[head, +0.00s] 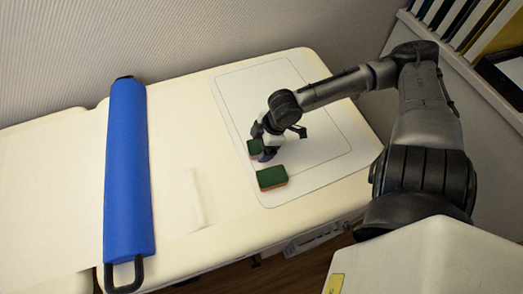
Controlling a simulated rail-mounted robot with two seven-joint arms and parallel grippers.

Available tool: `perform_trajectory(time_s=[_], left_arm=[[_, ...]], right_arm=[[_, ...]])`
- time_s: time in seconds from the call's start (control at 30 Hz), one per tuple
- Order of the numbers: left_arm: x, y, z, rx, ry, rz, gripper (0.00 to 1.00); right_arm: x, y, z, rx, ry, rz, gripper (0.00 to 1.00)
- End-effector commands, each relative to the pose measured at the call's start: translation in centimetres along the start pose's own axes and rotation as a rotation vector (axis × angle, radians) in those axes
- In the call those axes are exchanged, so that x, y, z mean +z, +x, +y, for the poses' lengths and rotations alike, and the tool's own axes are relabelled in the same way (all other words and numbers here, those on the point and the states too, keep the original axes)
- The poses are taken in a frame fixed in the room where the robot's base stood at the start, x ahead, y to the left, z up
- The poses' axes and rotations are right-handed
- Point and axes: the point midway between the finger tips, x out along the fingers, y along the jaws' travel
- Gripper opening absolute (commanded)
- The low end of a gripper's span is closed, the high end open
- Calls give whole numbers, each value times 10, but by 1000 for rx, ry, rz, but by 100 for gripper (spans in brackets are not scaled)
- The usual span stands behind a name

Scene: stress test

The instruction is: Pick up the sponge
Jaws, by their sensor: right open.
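A sponge (271,177) with a green top and an orange-red side lies flat on the white mat (330,182), near the mat's front left part. A second green-topped block (254,145), which looks like another sponge, lies just behind it, partly hidden by my right gripper. My right gripper (265,148) reaches down from the right, close over this second block, and is open. I cannot tell whether its fingers touch the block. My left gripper is not in view.
A long blue roll (127,170) with a dark handle lies on the cream padded table (180,110) at the left. Shelves with binders (462,25) stand at the upper right. The table between the roll and the mat is mostly clear.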

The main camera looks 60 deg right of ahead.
Motion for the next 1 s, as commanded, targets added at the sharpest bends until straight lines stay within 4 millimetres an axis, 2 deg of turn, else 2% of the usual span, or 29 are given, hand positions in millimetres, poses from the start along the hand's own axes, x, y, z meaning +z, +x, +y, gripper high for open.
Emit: perform_trajectory(time_s=[0.1, 0.43, 0.9, 1.0], left_arm=[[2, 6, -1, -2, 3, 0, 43], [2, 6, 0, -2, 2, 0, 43], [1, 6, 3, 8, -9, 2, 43], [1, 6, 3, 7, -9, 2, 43]], right_arm=[[0, 6, 0, 0, -1, 0, 89], [0, 6, 0, -1, -1, -1, 88], [0, 6, 0, 0, -1, -1, 43], [0, 6, 0, 0, -1, -1, 37]])
